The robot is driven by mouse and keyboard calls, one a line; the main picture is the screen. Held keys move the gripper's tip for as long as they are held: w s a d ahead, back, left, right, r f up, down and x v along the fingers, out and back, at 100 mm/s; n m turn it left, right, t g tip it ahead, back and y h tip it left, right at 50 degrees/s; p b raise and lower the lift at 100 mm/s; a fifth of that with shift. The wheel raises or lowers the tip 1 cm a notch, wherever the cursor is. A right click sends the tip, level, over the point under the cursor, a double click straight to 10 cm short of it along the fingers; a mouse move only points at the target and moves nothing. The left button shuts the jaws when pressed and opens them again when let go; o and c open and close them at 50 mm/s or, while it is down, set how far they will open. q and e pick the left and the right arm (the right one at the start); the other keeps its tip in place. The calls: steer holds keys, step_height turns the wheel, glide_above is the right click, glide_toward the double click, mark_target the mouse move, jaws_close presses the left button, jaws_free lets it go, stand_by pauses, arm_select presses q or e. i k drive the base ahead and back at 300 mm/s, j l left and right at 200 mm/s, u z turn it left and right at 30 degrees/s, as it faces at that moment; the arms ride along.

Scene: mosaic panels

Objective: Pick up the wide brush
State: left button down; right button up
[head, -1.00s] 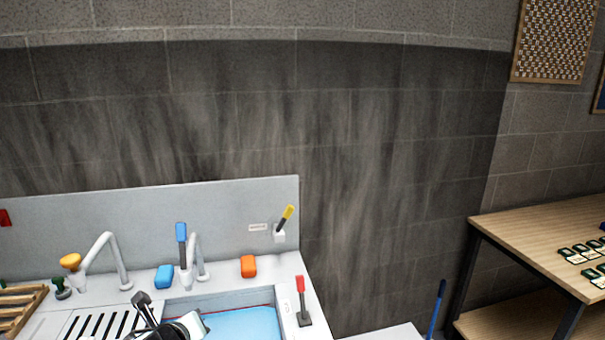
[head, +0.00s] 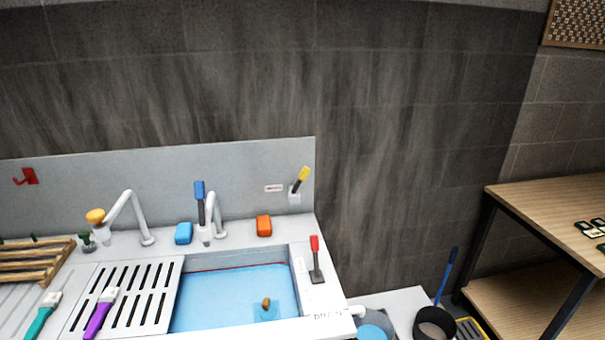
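Two brushes lie at the lower left. One has a teal handle and pale bristles (head: 41,318) and lies left of the slotted drainboard. The other has a purple handle and pale bristles (head: 99,315) and lies on the slotted drainboard (head: 150,305). I cannot tell for sure which is the wide brush. A small tool with an orange-brown handle (head: 266,303) is in the blue water of the sink (head: 215,300). Neither of my grippers is in view.
Two taps (head: 135,215) stand behind the sink, with a blue sponge (head: 183,233) and an orange sponge (head: 264,226). A red-handled scraper (head: 315,260) stands at the sink's right. A wooden rack (head: 35,262) is at the left, a dark bucket (head: 434,323) at lower right.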

mark_target(107, 300)
steer(key=u, duration=1.65)
